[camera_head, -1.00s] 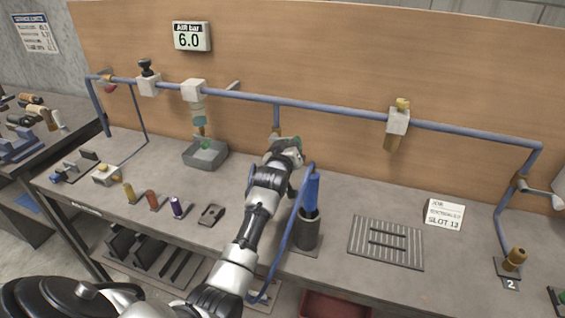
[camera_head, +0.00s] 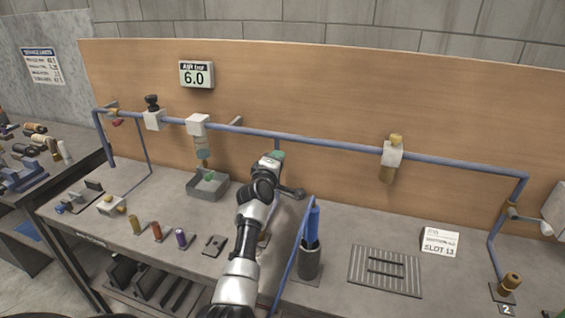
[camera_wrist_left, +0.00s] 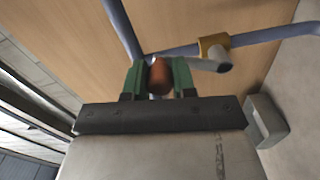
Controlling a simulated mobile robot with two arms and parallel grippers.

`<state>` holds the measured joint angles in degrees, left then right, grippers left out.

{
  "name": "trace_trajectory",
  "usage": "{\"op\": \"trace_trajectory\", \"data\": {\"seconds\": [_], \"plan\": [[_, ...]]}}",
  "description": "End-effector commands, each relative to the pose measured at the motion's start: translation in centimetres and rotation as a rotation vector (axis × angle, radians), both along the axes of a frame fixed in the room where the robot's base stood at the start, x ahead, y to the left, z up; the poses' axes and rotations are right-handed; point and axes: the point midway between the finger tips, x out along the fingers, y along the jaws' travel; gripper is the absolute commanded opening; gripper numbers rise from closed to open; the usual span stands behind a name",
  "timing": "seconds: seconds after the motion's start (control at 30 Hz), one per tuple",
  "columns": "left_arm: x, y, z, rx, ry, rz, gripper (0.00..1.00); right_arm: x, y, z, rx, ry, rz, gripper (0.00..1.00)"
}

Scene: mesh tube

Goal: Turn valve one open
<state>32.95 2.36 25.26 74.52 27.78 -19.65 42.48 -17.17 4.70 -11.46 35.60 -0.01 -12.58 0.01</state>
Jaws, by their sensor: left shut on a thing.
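My left gripper (camera_head: 276,157) reaches up to the blue pipe's middle drop in the head view. Its green fingers (camera_wrist_left: 158,78) are shut on a reddish-brown grip (camera_wrist_left: 160,76) in the left wrist view. Close behind it are a brass valve body (camera_wrist_left: 213,44) and a grey stub (camera_wrist_left: 221,66); I cannot tell for certain whether the grip is joined to them. In the head view my arm hides the grip and that valve. My right gripper is not in view.
A gauge (camera_head: 197,74) reads 6.0. A grey tray (camera_head: 208,186) stands left of my arm, a dark holder with blue rods (camera_head: 309,262) right of it. A slotted plate (camera_head: 385,270) and a card (camera_head: 440,241) lie further right.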

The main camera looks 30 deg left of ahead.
Motion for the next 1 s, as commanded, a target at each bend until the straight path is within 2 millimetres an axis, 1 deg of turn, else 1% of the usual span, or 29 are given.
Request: {"op": "trace_trajectory", "data": {"seconds": [0.03, 0.2, 0.5, 0.7, 1.0], "plan": [[-0.1, 0.3, 0.3, -0.041, -0.010, 0.001, 0.00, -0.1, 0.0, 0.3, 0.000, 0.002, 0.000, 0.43], [-0.3, 1.3, 0.5, -0.167, -0.041, 0.001, 0.00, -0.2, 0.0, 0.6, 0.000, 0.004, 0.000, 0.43], [-0.6, 2.3, 0.5, -0.315, -0.077, 0.000, 0.00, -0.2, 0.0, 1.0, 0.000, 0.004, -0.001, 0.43], [-0.6, 2.7, 0.5, -0.356, -0.086, 0.001, 0.00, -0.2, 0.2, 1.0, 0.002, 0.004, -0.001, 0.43], [-0.6, 2.7, 0.5, -0.368, -0.090, 0.001, 0.00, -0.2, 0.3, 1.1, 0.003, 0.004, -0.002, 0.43]]}}
